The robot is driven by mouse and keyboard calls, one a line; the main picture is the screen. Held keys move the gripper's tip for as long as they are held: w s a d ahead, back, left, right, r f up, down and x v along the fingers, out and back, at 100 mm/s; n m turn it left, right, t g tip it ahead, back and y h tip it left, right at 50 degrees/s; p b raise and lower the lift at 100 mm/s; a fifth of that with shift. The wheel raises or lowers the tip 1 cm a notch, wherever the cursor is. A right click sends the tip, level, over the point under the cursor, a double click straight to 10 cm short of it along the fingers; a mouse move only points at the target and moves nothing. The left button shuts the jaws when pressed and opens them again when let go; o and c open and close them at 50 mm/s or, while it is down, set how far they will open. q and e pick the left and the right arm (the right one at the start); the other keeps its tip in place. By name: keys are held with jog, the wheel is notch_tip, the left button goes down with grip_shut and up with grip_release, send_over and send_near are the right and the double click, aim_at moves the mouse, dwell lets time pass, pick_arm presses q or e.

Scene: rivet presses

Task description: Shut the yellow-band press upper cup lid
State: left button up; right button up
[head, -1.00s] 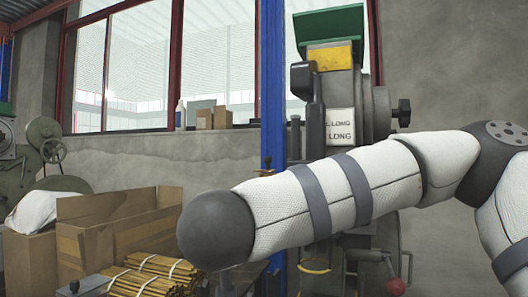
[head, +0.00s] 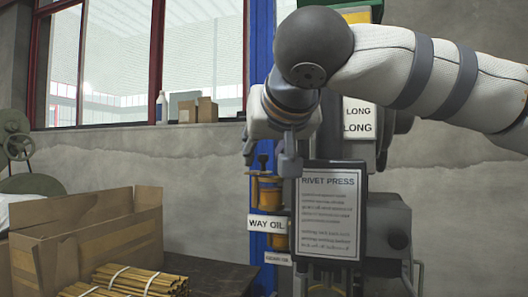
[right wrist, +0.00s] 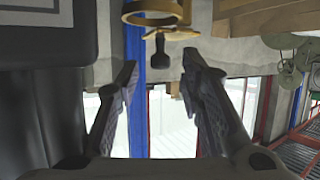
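The yellow-band press (head: 383,235) stands right of the blue post, its yellow band (head: 362,16) partly behind my right arm. The upper cup (head: 268,193) is brass, above the WAY OIL label. Its lid has a dark knob (head: 263,160). In the right wrist view, which looks inverted, the cup (right wrist: 152,12) is at the top, with the thin brass lid (right wrist: 172,34) and knob (right wrist: 157,55) below it. The lid looks tilted; I cannot tell how far open. My right gripper (head: 268,160) is open, pointing down, its fingertips (right wrist: 160,62) either side of the knob in view, contact unclear. My left gripper is out of view.
A lower brass cup (head: 279,241) sits under the WAY OIL label (head: 267,224). The RIVET PRESS sign (head: 329,210) is close right of the cups. A cardboard box (head: 85,240) and bundled rods (head: 125,281) are at lower left. Open space lies left of the cups.

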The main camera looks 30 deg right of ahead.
jog(key=shift+w+d+f, duration=0.25)
jog(key=shift+w, duration=0.4)
grip_shut()
jog(key=shift+s+h, duration=0.1)
jog(key=shift+h, duration=0.2)
jog(key=m+g+h, duration=0.1)
jog(key=m, duration=0.1)
jog(key=m+g+h, duration=0.1)
jog(key=h, duration=0.1)
jog(key=shift+s+m, duration=0.3)
jog(key=shift+m, duration=0.1)
jog(key=m+g+h, duration=0.3)
jog(key=shift+s+a+m, duration=0.1)
jog(key=shift+s+m, duration=0.2)
jog(key=shift+s, duration=0.05)
jog(key=m+g+h, duration=0.1)
jog(key=m+g, duration=0.1)
jog(key=m+g+h, duration=0.1)
jog(key=m+g, duration=0.1)
jog(key=g, duration=0.1)
jog(key=shift+s+a, duration=0.2)
jog(key=shift+s, duration=0.2)
jog(key=shift+s+a+m+g, duration=0.1)
jog(key=shift+m+g, duration=0.7)
jog(key=shift+g, duration=0.1)
jog(key=shift+s+a+m+g, duration=0.1)
jog(key=shift+m+g, duration=0.7)
jog(key=shift+g, duration=0.1)
